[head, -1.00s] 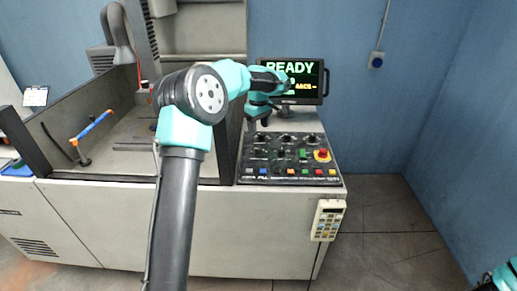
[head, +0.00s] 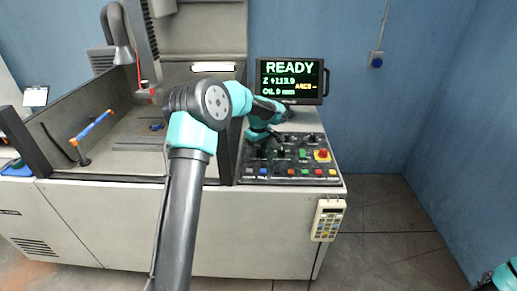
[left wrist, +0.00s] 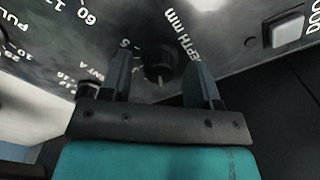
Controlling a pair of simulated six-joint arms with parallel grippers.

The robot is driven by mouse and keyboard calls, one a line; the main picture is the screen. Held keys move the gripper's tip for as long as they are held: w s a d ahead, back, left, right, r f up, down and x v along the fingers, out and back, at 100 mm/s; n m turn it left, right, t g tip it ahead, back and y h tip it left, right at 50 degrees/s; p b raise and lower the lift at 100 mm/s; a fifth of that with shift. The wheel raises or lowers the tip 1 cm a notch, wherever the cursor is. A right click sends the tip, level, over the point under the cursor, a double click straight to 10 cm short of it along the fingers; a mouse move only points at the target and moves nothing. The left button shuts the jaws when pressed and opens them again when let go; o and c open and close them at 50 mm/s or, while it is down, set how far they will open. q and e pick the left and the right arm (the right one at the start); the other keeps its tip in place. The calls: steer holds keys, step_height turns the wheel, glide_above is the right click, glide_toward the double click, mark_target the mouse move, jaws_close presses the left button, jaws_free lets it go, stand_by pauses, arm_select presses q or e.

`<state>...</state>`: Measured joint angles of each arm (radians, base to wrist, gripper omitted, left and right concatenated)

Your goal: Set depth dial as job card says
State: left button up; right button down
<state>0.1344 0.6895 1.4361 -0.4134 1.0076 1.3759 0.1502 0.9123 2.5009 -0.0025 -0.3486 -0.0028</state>
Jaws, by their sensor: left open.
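The control panel (head: 290,160) on the bench's right part carries several black dials and coloured buttons. My left gripper (head: 262,152) points down over its left part, hiding some dials. In the left wrist view the black depth dial (left wrist: 158,66), with "DEPTH mm" printed beside it, shows between the two open fingers of the left gripper (left wrist: 160,60). I cannot tell whether either finger touches it. A pale pointer line shows on the dial; its exact setting is unclear.
The monitor (head: 290,80) behind the panel reads READY, Z +113.0 and OIL 0 mm. A red stop button (head: 322,154) is on the panel's right. A handheld pendant (head: 328,220) hangs at the front. An open tank (head: 100,150) lies left.

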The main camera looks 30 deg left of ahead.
arm_select(q)
steer(key=shift+c, duration=0.4)
steer(key=c, duration=0.8)
steer(key=shift+c, duration=0.2)
steer(key=shift+m, duration=0.4)
steer(key=m, duration=0.8)
steer(key=shift+m, duration=0.4)
steer(key=m, duration=0.9)
steer(key=shift+m, duration=0.4)
